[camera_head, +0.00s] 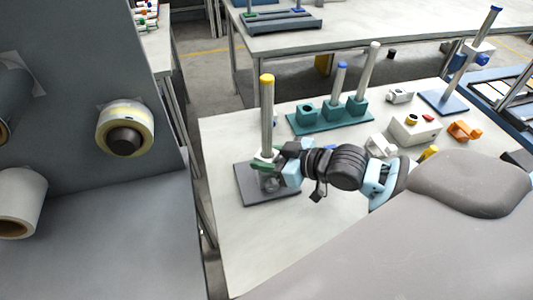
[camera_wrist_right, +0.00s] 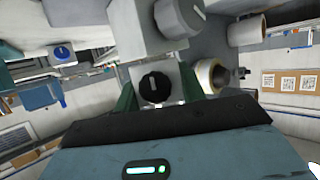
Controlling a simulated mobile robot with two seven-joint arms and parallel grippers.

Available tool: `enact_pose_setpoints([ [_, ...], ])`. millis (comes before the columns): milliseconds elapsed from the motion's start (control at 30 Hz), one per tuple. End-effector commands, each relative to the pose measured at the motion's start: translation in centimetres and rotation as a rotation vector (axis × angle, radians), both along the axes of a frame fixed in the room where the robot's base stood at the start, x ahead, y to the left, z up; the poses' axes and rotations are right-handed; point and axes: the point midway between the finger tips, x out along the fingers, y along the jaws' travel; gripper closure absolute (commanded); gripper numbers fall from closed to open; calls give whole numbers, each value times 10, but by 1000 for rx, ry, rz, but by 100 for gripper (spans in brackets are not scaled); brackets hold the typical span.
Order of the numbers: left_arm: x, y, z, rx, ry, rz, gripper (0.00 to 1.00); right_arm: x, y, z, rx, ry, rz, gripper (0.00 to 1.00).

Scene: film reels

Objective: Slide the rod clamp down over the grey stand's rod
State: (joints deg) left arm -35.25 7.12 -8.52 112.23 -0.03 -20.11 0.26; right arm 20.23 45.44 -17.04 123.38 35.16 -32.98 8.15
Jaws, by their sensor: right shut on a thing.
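The grey stand has a dark flat base (camera_head: 247,190) and an upright grey rod (camera_head: 268,115) with a yellow top, at the left of the table. My right gripper (camera_head: 267,166), with green fingertips, is low at the rod, a little above the base. It is shut on the rod clamp, a pale grey block (camera_wrist_right: 149,28) with a black knob (camera_wrist_right: 155,88) between the fingers in the wrist view. In the head view the clamp is small and partly hidden by the fingers; it appears to be around the rod. My left gripper is not in view.
A teal base (camera_head: 330,119) with several blocks and rods stands behind. A white box (camera_head: 415,130), an orange clamp (camera_head: 465,130) and pale clamps lie to the right, near a blue-based stand (camera_head: 443,103). A grey panel with tape rolls (camera_head: 125,128) stands at left. The table's front left is clear.

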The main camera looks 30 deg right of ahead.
Motion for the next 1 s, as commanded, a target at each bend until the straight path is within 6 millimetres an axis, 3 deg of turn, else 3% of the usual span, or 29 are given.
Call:
enact_pose_setpoints([
  [433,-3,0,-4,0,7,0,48,0,0,-9,-1,2,0,87],
  [467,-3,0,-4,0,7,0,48,0,0,-9,-1,3,0,56],
  [633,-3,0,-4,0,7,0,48,0,0,-8,-1,2,0,35],
  [1000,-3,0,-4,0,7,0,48,0,0,-8,-1,1,0,35],
])
